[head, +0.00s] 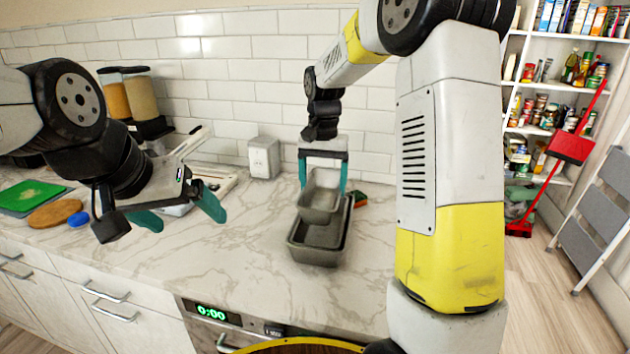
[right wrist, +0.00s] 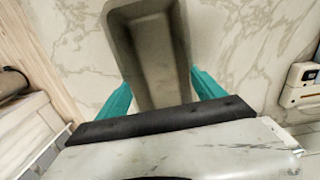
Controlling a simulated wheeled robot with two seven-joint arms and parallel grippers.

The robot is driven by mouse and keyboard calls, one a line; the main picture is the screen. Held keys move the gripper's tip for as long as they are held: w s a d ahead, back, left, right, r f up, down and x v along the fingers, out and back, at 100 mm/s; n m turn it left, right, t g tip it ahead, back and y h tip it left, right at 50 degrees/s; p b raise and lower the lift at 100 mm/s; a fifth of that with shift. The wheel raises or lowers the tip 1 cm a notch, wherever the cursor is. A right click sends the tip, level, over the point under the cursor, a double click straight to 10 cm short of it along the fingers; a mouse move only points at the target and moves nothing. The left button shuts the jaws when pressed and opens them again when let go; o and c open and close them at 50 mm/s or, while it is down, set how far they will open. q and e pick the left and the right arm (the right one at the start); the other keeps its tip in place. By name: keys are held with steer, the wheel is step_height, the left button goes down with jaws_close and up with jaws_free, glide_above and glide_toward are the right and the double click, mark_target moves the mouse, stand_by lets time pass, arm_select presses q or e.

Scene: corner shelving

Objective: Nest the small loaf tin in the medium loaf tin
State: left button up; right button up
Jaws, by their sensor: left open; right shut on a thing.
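The small loaf tin (head: 319,203), grey metal, is between the teal fingers of my right gripper (head: 323,179), which is shut on it. It is over the back part of the medium loaf tin (head: 316,256), a larger grey tin standing on the marble counter. I cannot tell whether the two tins touch. In the right wrist view the small tin (right wrist: 160,62) shows between both fingers (right wrist: 160,98); the medium tin is not clearly seen there. My left gripper (head: 182,213) is open and empty, above the counter to the left of the tins.
A red and green item (head: 360,199) lies right behind the tins. A green board (head: 28,198), a round brown board (head: 55,213) and a blue lid (head: 78,219) are at far left.

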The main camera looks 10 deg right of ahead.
mark_target(323, 205)
steer(key=shift+f, duration=0.1)
steer(key=shift+f, duration=3.05)
steer(key=o, duration=1.6)
steer(key=shift+f, duration=0.1)
steer(key=shift+r, duration=3.55)
